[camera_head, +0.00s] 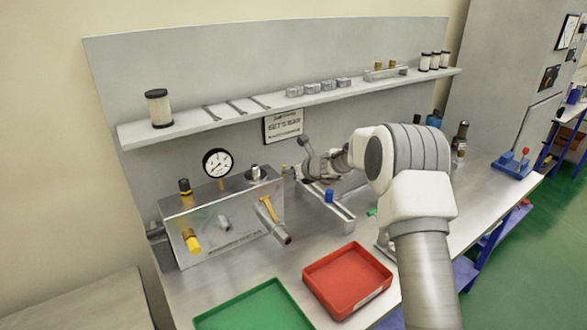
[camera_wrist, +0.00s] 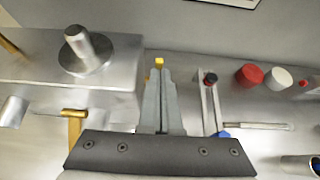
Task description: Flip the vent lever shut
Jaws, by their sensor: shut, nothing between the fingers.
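The metal manifold box (camera_head: 225,222) stands on the bench at left. A yellow lever (camera_head: 268,209) sits on the short pipe (camera_head: 281,234) at its front right and looks roughly in line with that pipe. In the wrist view the yellow lever (camera_wrist: 76,126) is at lower left, partly hidden by my gripper's body. My gripper (camera_wrist: 159,76) is shut and empty, right of the box and apart from the lever. A small yellow tip (camera_wrist: 159,61) shows just beyond the fingertips; I cannot tell what it belongs to. In the head view my arm hides part of this area.
A round knob (camera_wrist: 88,48) rises from the box top. A rail with a blue knob (camera_wrist: 220,134) lies right of my fingers. Red (camera_head: 347,281) and green (camera_head: 255,310) trays are at the front.

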